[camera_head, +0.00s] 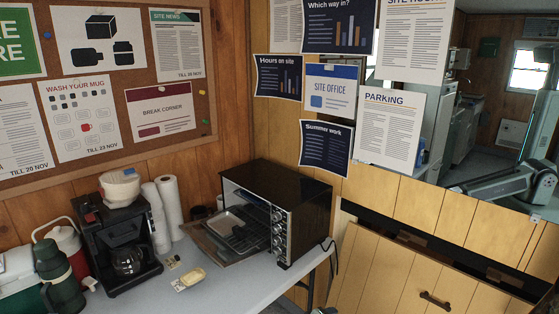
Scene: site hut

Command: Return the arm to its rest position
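The task names only my arm. Grey arm links (500,185) show at the right edge, in front of or inside the mirror-like opening; I cannot tell if this is the arm itself or its reflection. A small grey piece at the bottom edge is too cut off to identify.
A toaster oven (308,205) with its door down and a tray (232,223) stands on the table (238,287). Left of it are paper rolls (168,200), a coffee maker (112,240) and a green flask (57,277). A yellow item (189,279) lies in front.

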